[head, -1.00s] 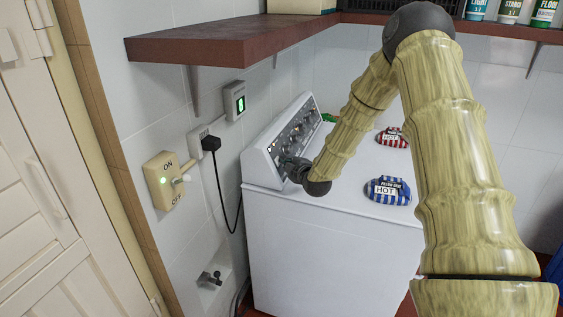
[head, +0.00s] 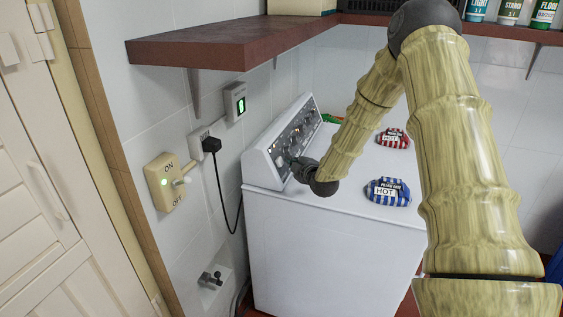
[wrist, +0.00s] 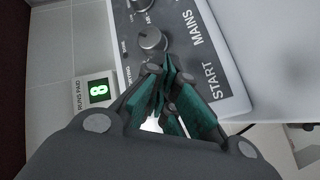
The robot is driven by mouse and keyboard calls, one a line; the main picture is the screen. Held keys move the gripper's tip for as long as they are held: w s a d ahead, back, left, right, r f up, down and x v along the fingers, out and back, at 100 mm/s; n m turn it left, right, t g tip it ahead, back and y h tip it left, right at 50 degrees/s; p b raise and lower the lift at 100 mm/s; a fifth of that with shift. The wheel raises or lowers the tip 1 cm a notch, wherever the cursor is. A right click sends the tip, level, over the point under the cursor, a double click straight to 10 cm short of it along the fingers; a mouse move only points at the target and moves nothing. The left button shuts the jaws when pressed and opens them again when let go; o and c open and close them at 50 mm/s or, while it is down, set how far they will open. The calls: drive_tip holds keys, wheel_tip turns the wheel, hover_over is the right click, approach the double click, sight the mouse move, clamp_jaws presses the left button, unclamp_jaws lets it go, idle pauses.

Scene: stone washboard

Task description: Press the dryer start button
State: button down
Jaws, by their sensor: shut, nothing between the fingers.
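The dryer (head: 330,230) is a white machine with a slanted control panel (head: 262,163) along its left edge in the head view. My gripper (head: 298,164) is shut and empty, with its tips close in front of the near part of the panel. In the wrist view, my gripper (wrist: 168,78) has its teal fingers together beside the START label (wrist: 200,82). The start button itself is not clearly visible; the fingers cover the area beside the label. I cannot tell whether the tips touch the panel.
A grey knob (wrist: 152,40) is near the fingers. A green display (head: 236,101) reads 8 in the wrist view. Blue (head: 388,191) and red (head: 392,138) striped packs lie on the dryer. A shelf (head: 230,42) overhangs.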

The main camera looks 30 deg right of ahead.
idle(0.3)
drive_tip(key=s+d+r+p, duration=0.1)
drive_tip(key=s+d+r, duration=0.1)
drive_tip(key=s+d, duration=0.1)
drive_tip(key=shift+s+p, duration=0.25)
drive_tip(key=shift+p, duration=0.1)
idle(0.3)
idle(0.9)
